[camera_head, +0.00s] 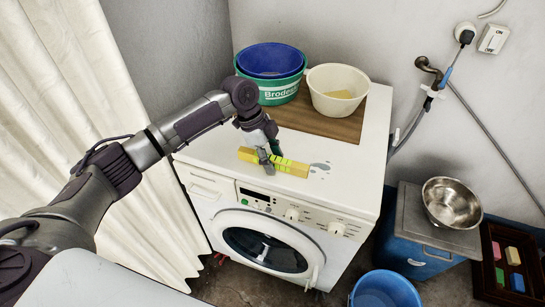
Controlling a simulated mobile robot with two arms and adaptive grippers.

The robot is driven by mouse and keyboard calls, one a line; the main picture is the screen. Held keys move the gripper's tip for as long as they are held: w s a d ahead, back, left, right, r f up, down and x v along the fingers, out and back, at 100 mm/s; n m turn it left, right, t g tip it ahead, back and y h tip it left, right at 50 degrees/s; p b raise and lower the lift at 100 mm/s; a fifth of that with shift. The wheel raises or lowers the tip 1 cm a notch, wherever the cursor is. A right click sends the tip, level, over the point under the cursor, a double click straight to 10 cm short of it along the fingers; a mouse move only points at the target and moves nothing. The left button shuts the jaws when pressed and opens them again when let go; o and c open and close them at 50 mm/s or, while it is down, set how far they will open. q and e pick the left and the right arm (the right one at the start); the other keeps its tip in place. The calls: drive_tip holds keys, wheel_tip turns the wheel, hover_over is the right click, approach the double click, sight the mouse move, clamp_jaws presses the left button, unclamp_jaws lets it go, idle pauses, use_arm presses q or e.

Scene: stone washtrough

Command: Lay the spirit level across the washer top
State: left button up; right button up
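The yellow spirit level (293,168) is at the front part of the white washer top (215,150), running roughly along the front edge. My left gripper (269,158) reaches down onto it from above, with its dark fingers around the level left of its middle. The fingers look shut on it and hide a part of it. I cannot tell whether the level touches the top or hangs just above it. My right gripper is not in view.
A brown board (330,127) on the washer's back half bears a green bucket (281,93) with a blue basin (270,60), and a cream bowl (337,84). A grey puddle-like patch (321,167) lies by the level's right end. A steel bowl (452,203) stands right of the washer.

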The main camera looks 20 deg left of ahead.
use_arm(q)
drive_tip(key=b+v, duration=0.1)
drive_tip(key=v, duration=1.1)
drive_tip(key=shift+r, duration=0.2)
